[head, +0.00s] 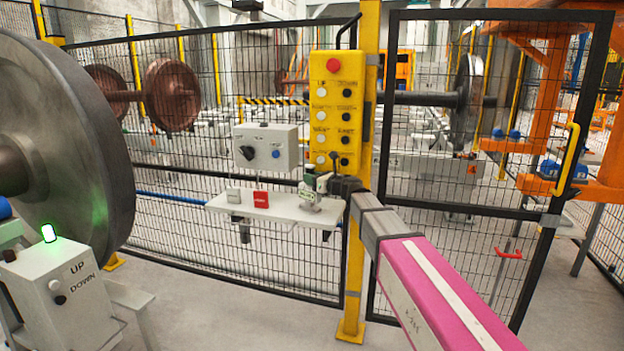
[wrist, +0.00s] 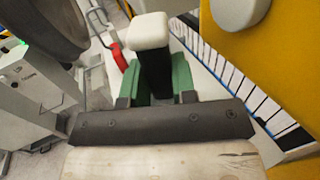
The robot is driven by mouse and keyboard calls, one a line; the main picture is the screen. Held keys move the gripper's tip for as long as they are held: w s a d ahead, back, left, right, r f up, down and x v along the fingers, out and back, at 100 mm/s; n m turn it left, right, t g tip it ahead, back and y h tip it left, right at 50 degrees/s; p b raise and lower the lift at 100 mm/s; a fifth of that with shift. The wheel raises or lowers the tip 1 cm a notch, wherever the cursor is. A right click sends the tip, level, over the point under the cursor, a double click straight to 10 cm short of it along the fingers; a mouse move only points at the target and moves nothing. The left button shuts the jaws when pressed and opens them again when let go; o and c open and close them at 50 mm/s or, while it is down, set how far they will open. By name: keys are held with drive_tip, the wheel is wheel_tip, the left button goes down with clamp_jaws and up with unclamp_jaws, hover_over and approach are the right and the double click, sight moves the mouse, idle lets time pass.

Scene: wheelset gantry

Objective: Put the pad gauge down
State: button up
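The pad gauge shows in the wrist view as a dark upright piece with a white block on top (wrist: 151,60). It stands between the green finger parts of my gripper (wrist: 157,88), which look closed on both its sides. In the head view my gripper (head: 324,184) is at the right end of a small white shelf (head: 275,209), in front of the yellow post. The gauge is small there and partly merged with the gripper. A pale piece shows beneath the gripper at the shelf; I cannot tell whether the gauge touches the shelf.
A yellow button panel (head: 336,112) rises just above my gripper. A grey switch box (head: 266,148) hangs behind the shelf. Mesh fence surrounds it; a large wheel (head: 75,140) stands left.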

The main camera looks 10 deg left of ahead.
drive_tip(key=o, duration=0.4)
drive_tip(key=shift+o, duration=0.2)
drive_tip(key=shift+r, duration=0.1)
drive_tip(key=v, duration=1.2)
drive_tip(key=s+d+f+n+g+h, duration=0.2)
drive_tip(key=s+d+f+n+h, duration=0.2)
drive_tip(key=d+f+n, duration=0.45)
drive_tip(key=s+d+f+n+g+h, duration=0.2)
drive_tip(key=s+d+f+n+h, duration=0.3)
drive_tip(key=f, duration=0.7)
drive_tip(key=s+d+f+n+g+h, duration=0.2)
drive_tip(key=s+d+f+n, duration=0.15)
drive_tip(key=d+f, duration=0.6)
drive_tip(key=s+d+f+n+g+h, duration=0.2)
drive_tip(key=s+d+f+n+h, duration=0.3)
drive_tip(key=d, duration=0.5)
drive_tip(key=shift+s+f+n, duration=0.55)
drive_tip(key=shift+s+n, duration=0.15)
drive_tip(key=shift+s, duration=0.35)
